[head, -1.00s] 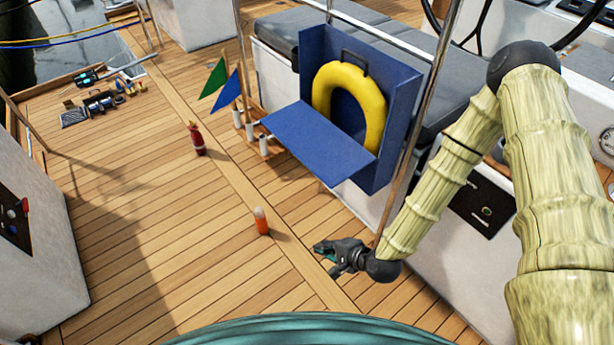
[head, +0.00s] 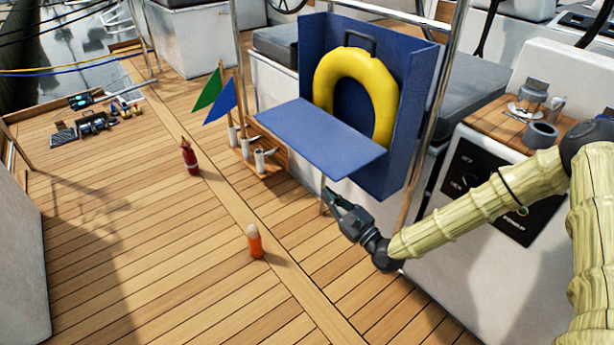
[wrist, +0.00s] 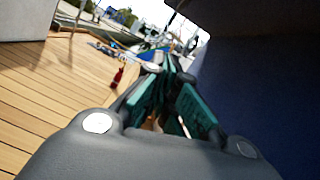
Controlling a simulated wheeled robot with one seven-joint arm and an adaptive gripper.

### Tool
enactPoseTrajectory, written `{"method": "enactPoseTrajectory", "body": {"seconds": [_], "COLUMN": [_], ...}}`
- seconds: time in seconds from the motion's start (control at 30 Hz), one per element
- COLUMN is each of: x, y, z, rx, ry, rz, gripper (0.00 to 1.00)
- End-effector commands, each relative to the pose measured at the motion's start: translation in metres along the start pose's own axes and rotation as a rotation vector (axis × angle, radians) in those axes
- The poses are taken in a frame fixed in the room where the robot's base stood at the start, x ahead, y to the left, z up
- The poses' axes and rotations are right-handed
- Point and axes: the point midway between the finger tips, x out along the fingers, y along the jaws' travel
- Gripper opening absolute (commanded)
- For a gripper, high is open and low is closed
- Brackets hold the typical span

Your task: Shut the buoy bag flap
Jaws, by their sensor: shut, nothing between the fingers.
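The blue buoy bag (head: 410,130) stands upright with a yellow horseshoe buoy (head: 329,75) inside. Its flap (head: 320,138) is folded down and sticks out about level from the front. My gripper (head: 332,196) is shut and empty, just below the flap's near right edge, its fingers pointing up and left. In the wrist view the gripper fingers (wrist: 172,95) run ahead, and a dark blue surface (wrist: 255,80) fills the right side close by. Whether the fingers touch the flap I cannot tell.
An orange bottle-like item (head: 254,242) and a red extinguisher-like item (head: 190,157) stand on the wooden deck. A rack with green and blue flags (head: 221,102) is left of the bag. A metal pole (head: 437,95) rises beside the bag's right. The left deck is mostly clear.

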Motion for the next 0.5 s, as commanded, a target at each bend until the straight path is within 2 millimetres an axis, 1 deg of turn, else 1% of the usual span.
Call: {"method": "enactPoseTrajectory", "body": {"seconds": [0.03, 0.13, 0.27, 0.37, 0.5], "x": [0.000, 0.002, 0.008, 0.018, 0.039], "y": [-0.003, -0.008, -0.010, -0.010, -0.010], "z": [-0.004, -0.002, 0.000, 0.000, 0.001], "rx": [0.017, 0.043, 0.053, 0.053, 0.052], "ry": [-0.017, -0.040, -0.051, -0.052, -0.052], "rz": [-0.006, -0.012, -0.014, -0.012, -0.012], "gripper": [0.00, 0.00, 0.00, 0.00, 0.00]}}
